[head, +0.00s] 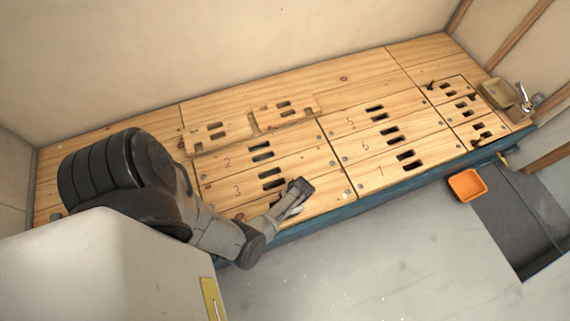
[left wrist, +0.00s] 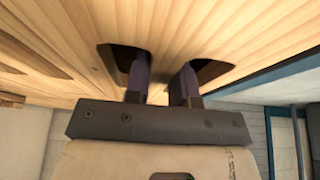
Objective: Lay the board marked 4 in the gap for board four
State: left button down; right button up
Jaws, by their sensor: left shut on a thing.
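My left gripper (head: 301,188) is at the front plank of the left column of boards, in front of boards marked 2 (head: 285,155) and 3 (head: 297,167). This front plank (head: 330,190) lies at about deck level; my arm hides its number, so I cannot read a 4. In the left wrist view my gripper (left wrist: 163,85) has its two fingers in two dark slots of a wooden board (left wrist: 180,25), shut on the strip between them. I cannot tell whether the board is fully flush. My right gripper is not in view.
Two slotted pieces (head: 222,133) lie along the back. Boards 5, 6 and 7 (head: 385,168) fill the right column. A blue front edge (head: 370,200) borders the deck. An orange tray (head: 467,185) sits below it. A tap (head: 524,95) stands at the far right.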

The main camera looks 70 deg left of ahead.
pick_arm(q)
jog(key=c, duration=0.9)
grip_release()
jog(key=shift+f, duration=0.1)
jog(key=shift+p+v, duration=4.05)
jog(key=shift+v, duration=2.95)
jog(key=shift+w, duration=0.1)
